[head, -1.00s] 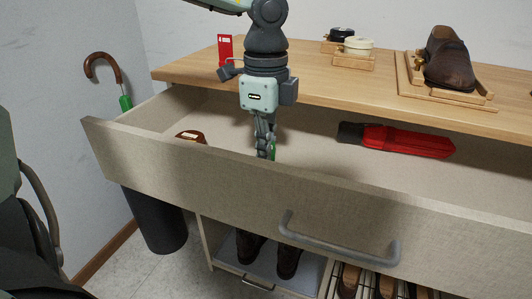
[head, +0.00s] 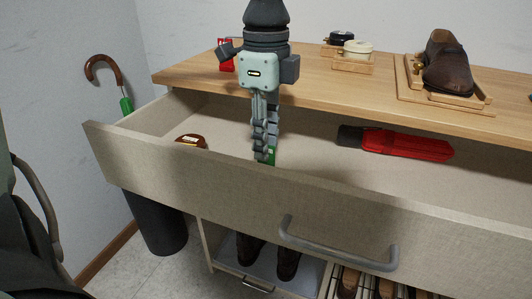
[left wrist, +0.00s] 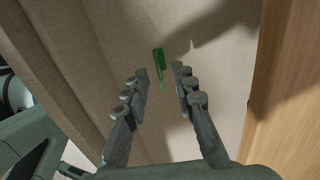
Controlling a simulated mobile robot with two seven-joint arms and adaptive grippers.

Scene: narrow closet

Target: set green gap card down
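The green gap card (left wrist: 159,62) shows in the left wrist view as a narrow green strip inside the drawer, just beyond and between my fingertips. In the head view a small part of the green card (head: 271,157) shows beside the fingertips, just above the drawer's front rim; the rest is hidden. My left gripper (head: 262,157) points down into the open drawer (head: 225,187). Its fingers (left wrist: 160,74) stand apart with a clear gap, and neither visibly touches the card. Whether the card stands or lies is hard to tell. My right gripper is not in view.
A red-and-black item (head: 400,144) and a brown item (head: 190,140) lie in the drawer. The wooden top (head: 310,82) above holds a shoe on a stand (head: 448,70), small tins (head: 357,48) and a red tag (head: 226,62). An umbrella (head: 104,70) hangs at left.

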